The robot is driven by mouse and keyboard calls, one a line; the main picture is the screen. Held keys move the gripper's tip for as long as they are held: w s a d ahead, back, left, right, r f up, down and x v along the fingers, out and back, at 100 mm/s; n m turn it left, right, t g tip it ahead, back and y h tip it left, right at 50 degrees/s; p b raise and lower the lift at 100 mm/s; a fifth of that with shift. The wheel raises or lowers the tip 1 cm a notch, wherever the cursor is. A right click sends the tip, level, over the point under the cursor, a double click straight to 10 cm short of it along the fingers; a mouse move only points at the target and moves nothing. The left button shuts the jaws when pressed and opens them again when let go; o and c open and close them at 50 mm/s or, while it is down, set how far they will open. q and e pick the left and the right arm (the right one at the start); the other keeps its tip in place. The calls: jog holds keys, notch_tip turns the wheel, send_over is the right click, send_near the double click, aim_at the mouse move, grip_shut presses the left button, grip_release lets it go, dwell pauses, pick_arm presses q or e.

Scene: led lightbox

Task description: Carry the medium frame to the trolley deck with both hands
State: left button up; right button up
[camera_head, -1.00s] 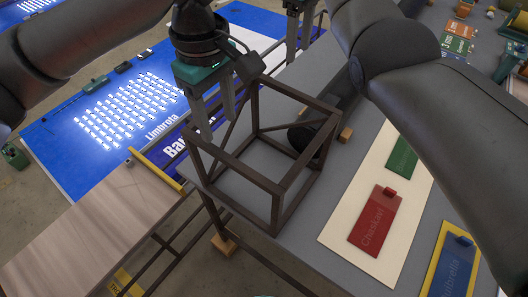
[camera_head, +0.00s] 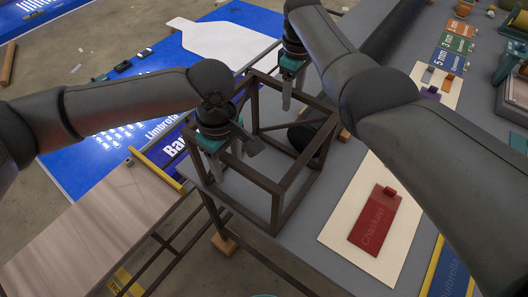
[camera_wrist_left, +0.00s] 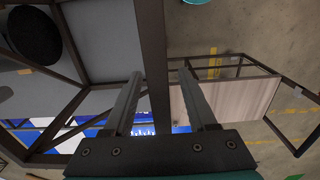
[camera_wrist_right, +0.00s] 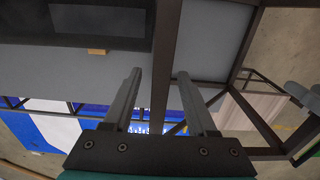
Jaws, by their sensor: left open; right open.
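The medium frame, a dark brown open box of thin bars (camera_head: 258,178), stands on the grey table. My left gripper (camera_head: 227,165) is open at the frame's left side, its fingers pointing down. In the left wrist view, a frame bar (camera_wrist_left: 152,50) runs between the two open fingers (camera_wrist_left: 160,75). My right gripper (camera_head: 291,98) is open at the frame's far right side. In the right wrist view, a bar (camera_wrist_right: 166,50) passes between its open fingers (camera_wrist_right: 160,75). Finger contact cannot be told. The wood-look trolley deck (camera_head: 85,235) is at lower left.
A yellow rail (camera_head: 157,172) and dark trolley bars lie between deck and table. A black round object (camera_head: 303,137) shows through the frame. A cream board (camera_head: 340,235) with a red plate (camera_head: 376,222) lies right of the frame. The visible deck is bare.

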pick_arm(q)
grip_shut()
pick_arm(e)
grip_shut()
dwell(1.3)
